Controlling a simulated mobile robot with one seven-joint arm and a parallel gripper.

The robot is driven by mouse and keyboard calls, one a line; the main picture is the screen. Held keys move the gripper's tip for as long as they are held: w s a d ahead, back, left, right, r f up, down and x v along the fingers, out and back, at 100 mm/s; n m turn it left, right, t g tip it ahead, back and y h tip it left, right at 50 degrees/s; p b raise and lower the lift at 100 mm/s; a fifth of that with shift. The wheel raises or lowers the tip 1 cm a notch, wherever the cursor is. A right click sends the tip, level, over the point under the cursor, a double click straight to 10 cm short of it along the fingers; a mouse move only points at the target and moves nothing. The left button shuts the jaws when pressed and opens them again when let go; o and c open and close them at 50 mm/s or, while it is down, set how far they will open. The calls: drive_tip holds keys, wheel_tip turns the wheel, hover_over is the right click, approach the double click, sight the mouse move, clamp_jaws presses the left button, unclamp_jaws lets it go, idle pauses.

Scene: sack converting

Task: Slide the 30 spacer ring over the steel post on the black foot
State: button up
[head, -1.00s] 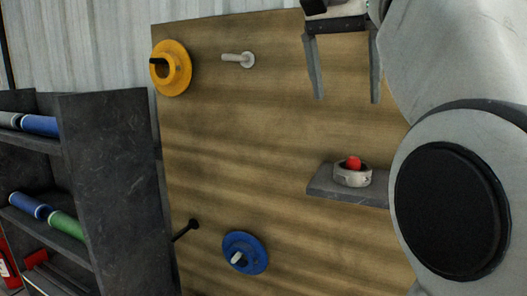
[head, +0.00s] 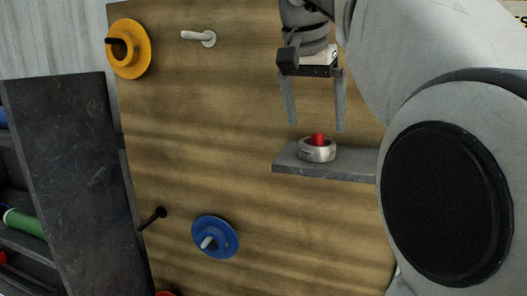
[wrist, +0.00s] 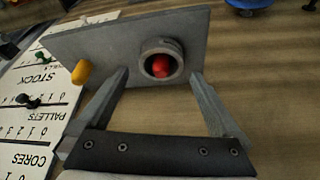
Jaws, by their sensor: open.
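A pale grey ring (head: 318,154), the likely spacer ring, sits on a grey shelf (head: 355,165) on the wooden board. Its marking is too small to read. A red round-topped thing (head: 318,138) stands inside it. In the wrist view the ring (wrist: 147,54) lies ahead, around the red thing (wrist: 162,67). My gripper (head: 315,124) is open and empty, its fingers above the ring and apart from it. A bare pale post (head: 196,37) sticks out at the board's upper left, its foot pale. I cannot make out a steel post on a black foot.
A yellow disc (head: 129,48) hangs on a black peg at upper left. A blue disc (head: 215,238) sits around a pale peg below. A bare black peg (head: 153,217) juts out lower left. A dark rack (head: 75,170) stands left. The wrist view shows a lettered white board (wrist: 40,110).

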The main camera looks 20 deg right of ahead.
sight(317, 135)
drive_tip(key=shift+x, duration=2.85)
drive_tip(key=shift+w+r, duration=0.1)
drive_tip(key=shift+w, duration=0.05)
drive_tip(key=c, duration=1.5)
drive_tip(key=shift+d, duration=0.1)
clamp_jaws()
drive_tip(key=shift+r, duration=0.15)
